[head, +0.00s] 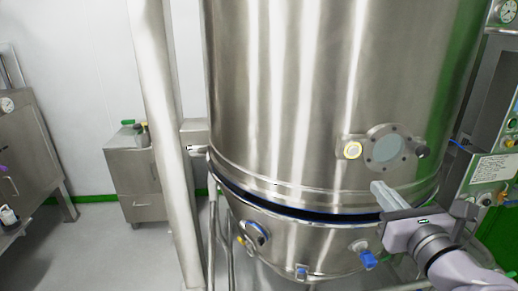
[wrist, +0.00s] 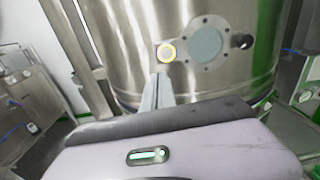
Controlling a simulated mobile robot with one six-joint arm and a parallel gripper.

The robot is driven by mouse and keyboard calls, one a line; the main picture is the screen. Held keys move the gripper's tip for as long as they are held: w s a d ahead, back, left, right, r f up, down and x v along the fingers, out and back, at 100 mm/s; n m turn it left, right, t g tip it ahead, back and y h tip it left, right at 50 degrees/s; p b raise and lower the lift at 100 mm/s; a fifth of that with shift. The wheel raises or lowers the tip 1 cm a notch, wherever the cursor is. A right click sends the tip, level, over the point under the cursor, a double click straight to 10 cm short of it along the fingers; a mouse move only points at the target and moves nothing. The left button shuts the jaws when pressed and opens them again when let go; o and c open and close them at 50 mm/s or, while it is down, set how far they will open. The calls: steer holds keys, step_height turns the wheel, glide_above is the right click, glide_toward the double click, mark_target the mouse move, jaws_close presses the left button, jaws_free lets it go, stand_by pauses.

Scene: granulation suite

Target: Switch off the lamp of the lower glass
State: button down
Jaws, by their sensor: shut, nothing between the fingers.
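A round sight glass (head: 387,149) in a bolted flange sits on the steel vessel wall, also in the wrist view (wrist: 205,43). A dark knob or lamp end (head: 422,152) is on the flange's right. Another round fitting (head: 257,232) sits on the bowl below; I cannot tell whether it is a glass. My gripper (head: 377,186) is shut and empty, below the button and the glass. In the wrist view its fingertips (wrist: 161,76) point up toward the button, apparently apart from it.
The big steel vessel (head: 280,90) fills the middle. Its bowl (head: 300,235) carries a blue-capped fitting (head: 368,259). A steel column (head: 168,130) stands left, with a cabinet (head: 135,180) behind. A control panel (head: 495,170) stands close on the right.

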steer(key=shift+d+r+m+h, duration=0.1)
steer(key=shift+d+m+h, duration=0.25)
steer(key=shift+d, duration=0.25)
steer(key=p, duration=1)
glide_toward(354, 151)
steer(key=w, duration=0.5)
steer(key=shift+w+d+f, duration=0.1)
steer(key=shift+w+f, duration=0.15)
steer(key=shift+w, duration=0.7)
steer(key=shift+r, duration=0.1)
